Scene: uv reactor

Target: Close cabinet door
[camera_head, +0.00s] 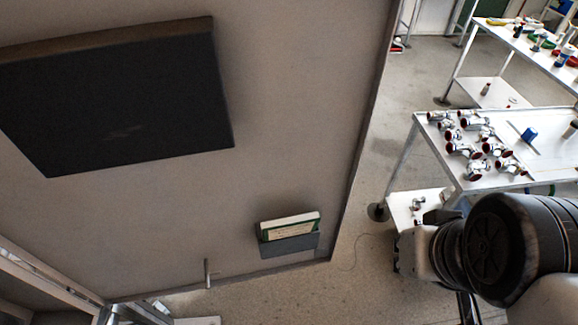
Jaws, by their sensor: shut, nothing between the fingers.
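The cabinet door (270,130) is a large grey panel that fills the left and middle of the head view. It stands open, with its inner face towards me. Its free edge runs down the right side to a lower corner near the middle. A small metal rod or latch (208,272) sticks up near its lower edge. Part of the cabinet frame (50,280) shows at the lower left. My arm is at the lower right, apart from the door in the picture. I cannot make out my gripper or its fingers.
A flat black panel (120,100) and a pocket (290,244) with booklets (288,227) are on the door. A white trolley table (440,125) with several metal fittings stands at right, close to my arm. Another table (500,50) is behind it. Floor between door and trolley is mostly clear.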

